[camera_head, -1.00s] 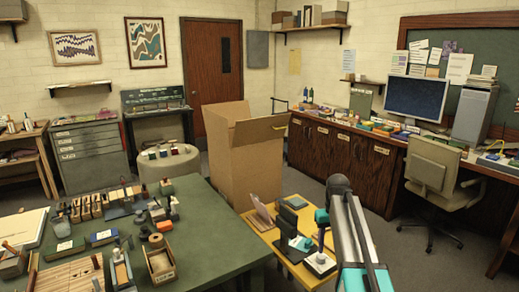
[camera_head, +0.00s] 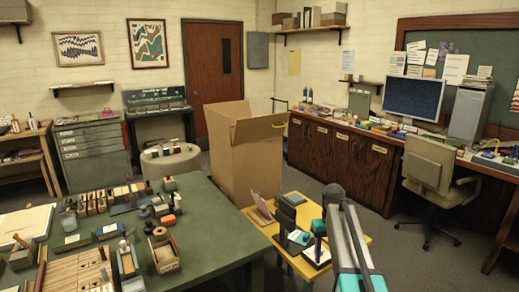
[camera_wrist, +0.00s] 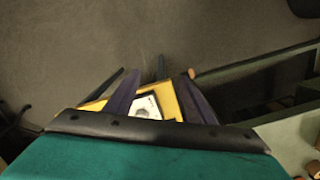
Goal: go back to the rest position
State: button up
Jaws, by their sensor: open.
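My arm reaches in from the bottom right of the head view, with its dark joint bent over a small yellow table (camera_head: 281,240). The teal wrist part hangs down beside that joint. In the wrist view my gripper (camera_wrist: 156,80) has its two dark purple fingers spread apart, with nothing between them. Behind the fingers the yellow table (camera_wrist: 170,99) shows, with a white square item (camera_wrist: 147,105) bearing a round mark. In the head view the fingertips cannot be made out clearly.
A green table (camera_head: 212,226) with blocks, bottles and wooden trays stands at left. A tall open cardboard box (camera_head: 250,155) stands behind the yellow table. A beige chair (camera_head: 428,171) and dark cabinets (camera_head: 340,157) are at right. Grey floor is clear between the yellow table and the chair.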

jog(key=s+a+f+g, duration=0.2)
jog(key=s+a+f, duration=0.1)
jog(key=s+f, duration=0.8)
jog(key=s+a+f+g, duration=0.2)
jog(key=s+f, duration=0.6)
jog(key=f, duration=0.7)
jog(key=s+a+f, duration=0.1)
jog(key=s+f, duration=0.3)
jog(key=s, duration=0.5)
jog(key=s+a+f, duration=0.1)
jog(key=s+f, duration=0.4)
jog(key=s, duration=0.4)
jog(key=s+a+f+m+g, duration=0.1)
jog(key=s+f, duration=0.4)
jog(key=s, duration=0.5)
jog(key=shift+f, duration=0.2)
